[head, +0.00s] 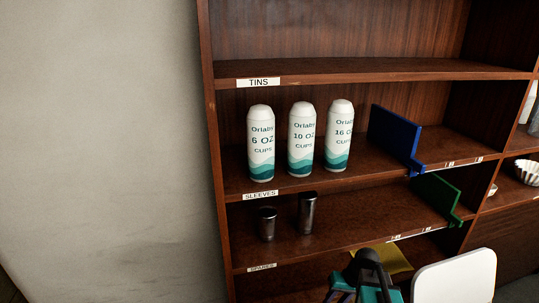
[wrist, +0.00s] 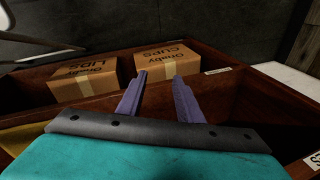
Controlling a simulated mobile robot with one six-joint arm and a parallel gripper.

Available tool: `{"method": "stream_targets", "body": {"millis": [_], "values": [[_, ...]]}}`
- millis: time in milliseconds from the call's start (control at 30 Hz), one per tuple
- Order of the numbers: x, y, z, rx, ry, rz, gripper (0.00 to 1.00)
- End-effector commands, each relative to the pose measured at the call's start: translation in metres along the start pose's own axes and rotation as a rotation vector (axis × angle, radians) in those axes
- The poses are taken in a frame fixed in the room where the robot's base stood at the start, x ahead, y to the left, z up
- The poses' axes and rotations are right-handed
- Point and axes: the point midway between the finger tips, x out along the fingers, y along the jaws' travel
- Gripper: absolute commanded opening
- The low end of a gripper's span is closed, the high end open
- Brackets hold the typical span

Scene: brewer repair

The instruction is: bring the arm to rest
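In the wrist view my gripper (wrist: 159,80) has its two purple fingers apart with nothing between them. Beyond the fingers is a wooden shelf compartment or bin (wrist: 215,90) with two cardboard boxes, a left one (wrist: 85,80) and a right one (wrist: 167,64). The fingertips appear in front of the boxes; whether they touch anything cannot be told. In the head view a dark and teal part of my arm (head: 366,282) shows at the bottom edge, in front of the lower shelf. The rest of the arm is out of view.
The wooden shelf unit (head: 375,68) holds several things: three white cup tubes (head: 301,140), two dark tins (head: 307,213), a blue panel (head: 394,137) and a green panel (head: 436,195). A white board (head: 455,277) stands right of my arm. A bare wall (head: 100,130) is at left.

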Motion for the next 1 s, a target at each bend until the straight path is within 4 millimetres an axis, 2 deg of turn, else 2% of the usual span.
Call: {"method": "stream_targets", "body": {"millis": [33,200,600,1000], "values": [[0.006,-0.010,0.009,-0.005,-0.018,0.025,0.33],[0.021,-0.028,0.029,-0.007,-0.056,0.117,0.33],[0.038,-0.050,0.056,-0.018,-0.083,0.260,0.33],[0.114,-0.026,0.095,-0.007,-0.152,0.266,0.33]]}}
